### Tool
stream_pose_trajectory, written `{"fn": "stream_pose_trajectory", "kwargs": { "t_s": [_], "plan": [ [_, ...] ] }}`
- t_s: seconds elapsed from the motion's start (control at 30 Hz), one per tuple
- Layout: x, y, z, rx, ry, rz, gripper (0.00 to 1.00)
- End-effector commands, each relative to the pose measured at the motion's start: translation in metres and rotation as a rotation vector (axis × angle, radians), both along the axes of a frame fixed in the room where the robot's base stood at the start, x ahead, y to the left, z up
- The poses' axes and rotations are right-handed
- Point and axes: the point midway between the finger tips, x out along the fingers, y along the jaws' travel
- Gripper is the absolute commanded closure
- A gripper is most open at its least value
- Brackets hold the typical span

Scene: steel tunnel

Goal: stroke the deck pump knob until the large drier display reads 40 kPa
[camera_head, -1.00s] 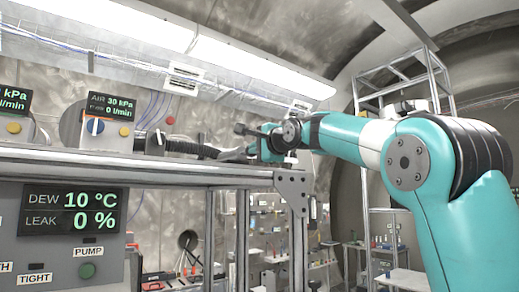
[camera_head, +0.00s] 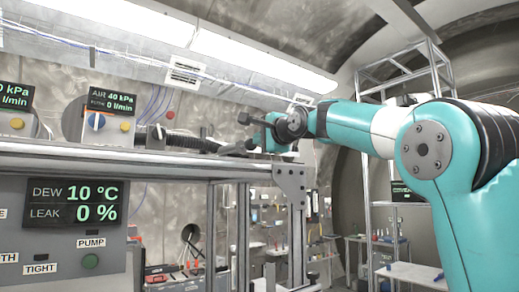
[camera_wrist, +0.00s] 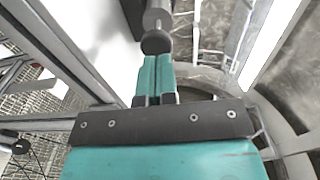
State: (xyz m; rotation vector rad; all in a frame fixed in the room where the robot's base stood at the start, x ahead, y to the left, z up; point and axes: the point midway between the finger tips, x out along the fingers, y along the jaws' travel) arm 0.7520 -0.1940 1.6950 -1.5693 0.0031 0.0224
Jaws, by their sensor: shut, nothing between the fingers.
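The knob (camera_wrist: 155,42) is a dark round end on a grey cylinder in the wrist view. My gripper (camera_wrist: 155,58) is shut and empty, its teal fingers pointing at the knob. The fingertips are at or very close to the knob; I cannot tell if they touch. In the head view my gripper (camera_head: 258,142) is small, low over the right end of the shelf, and the knob is hard to make out there.
A second small display (camera_head: 14,97) is cut off at the left.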

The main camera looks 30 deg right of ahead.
Motion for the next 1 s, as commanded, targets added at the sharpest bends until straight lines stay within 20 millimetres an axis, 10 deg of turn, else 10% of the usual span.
{"fn": "stream_pose_trajectory", "kwargs": {
  "t_s": [0.4,1.0],
  "plan": [
    [-0.079,-0.008,-0.001,0.0,-0.001,-0.011,1.0],
    [-0.086,-0.005,0.001,-0.001,0.0,-0.005,1.0]
  ]
}}
